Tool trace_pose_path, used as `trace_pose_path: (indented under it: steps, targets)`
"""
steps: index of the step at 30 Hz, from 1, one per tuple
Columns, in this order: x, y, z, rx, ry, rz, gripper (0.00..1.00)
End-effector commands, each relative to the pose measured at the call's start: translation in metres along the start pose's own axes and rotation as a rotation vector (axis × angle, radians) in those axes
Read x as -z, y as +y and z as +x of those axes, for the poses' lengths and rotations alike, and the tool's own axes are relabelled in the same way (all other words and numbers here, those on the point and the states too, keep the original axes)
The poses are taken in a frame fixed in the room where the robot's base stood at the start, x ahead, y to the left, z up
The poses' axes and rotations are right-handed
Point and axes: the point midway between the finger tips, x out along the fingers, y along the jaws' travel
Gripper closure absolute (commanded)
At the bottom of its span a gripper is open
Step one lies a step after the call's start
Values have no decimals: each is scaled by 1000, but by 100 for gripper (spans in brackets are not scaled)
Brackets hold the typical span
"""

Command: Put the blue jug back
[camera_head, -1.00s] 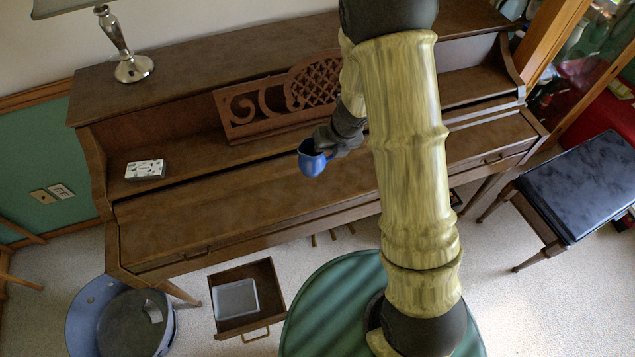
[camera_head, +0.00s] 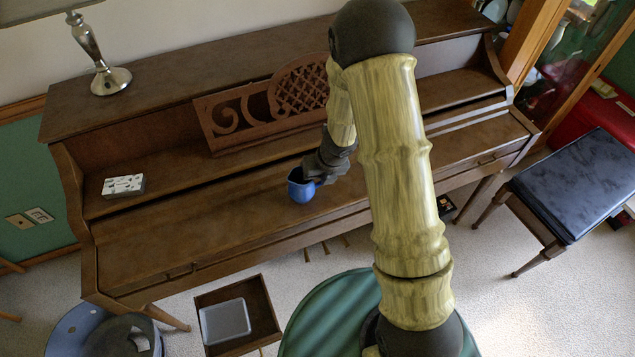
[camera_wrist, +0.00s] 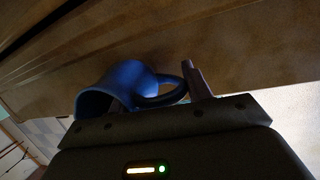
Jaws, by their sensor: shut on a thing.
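The blue jug (camera_head: 300,187) is at the piano's closed front lid (camera_head: 225,215), near its middle. I cannot tell whether it touches the wood or hangs just above it. My gripper (camera_head: 318,174) is shut on the jug at its right side. In the wrist view the blue jug (camera_wrist: 125,88) shows with its mouth to the lower left and its handle to the right, beside a finger of my gripper (camera_wrist: 195,82). The other finger is mostly hidden by the jug.
A patterned box (camera_head: 123,186) sits on the piano shelf at left, and a carved music stand (camera_head: 262,105) rises behind the jug. Below are an open drawer box with a grey tray (camera_head: 225,321) and a blue round bin (camera_head: 75,330). A black-topped bench (camera_head: 572,185) is at right.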

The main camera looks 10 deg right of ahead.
Motion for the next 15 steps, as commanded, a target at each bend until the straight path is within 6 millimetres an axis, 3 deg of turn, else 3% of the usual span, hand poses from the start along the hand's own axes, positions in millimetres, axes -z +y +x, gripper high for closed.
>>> trace_pose_path:
  steps: [1,14,15]
  targets:
    - [2,-1,7,-1,0,0,100]
    - [2,-2,10,-1,-1,-1,100]
    - [2,-2,9,0,0,-1,43]
